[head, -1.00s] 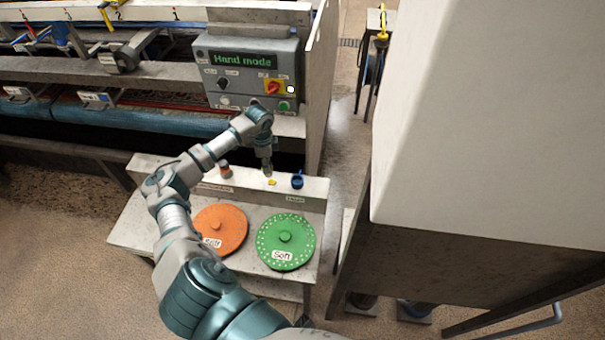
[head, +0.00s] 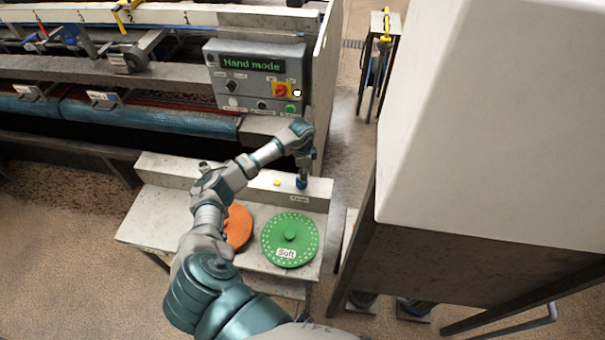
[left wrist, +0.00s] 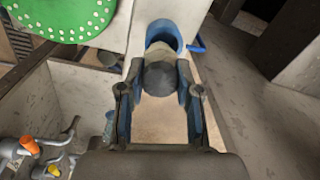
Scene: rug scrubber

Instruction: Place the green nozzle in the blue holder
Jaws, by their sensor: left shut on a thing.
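The blue holder (head: 302,184) stands on the back ledge of the workbench, near its right end. It also shows at the top of the left wrist view (left wrist: 160,33), with an open round mouth. My left gripper (head: 304,166) is directly above the holder, pointing down. In the left wrist view the gripper (left wrist: 160,78) is shut on a nozzle (left wrist: 159,76) with a dark grey rounded end and a paler part toward the holder. No green shows on it, and I cannot tell whether its tip is inside the holder. My right gripper is not in view.
A green "Soft" disc (head: 290,240) and an orange disc (head: 238,227), partly behind my arm, lie on the workbench (head: 150,232). A small yellow piece (head: 277,183) sits left of the holder. A control box (head: 255,78) stands behind; a large white cabinet (head: 490,110) fills the right.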

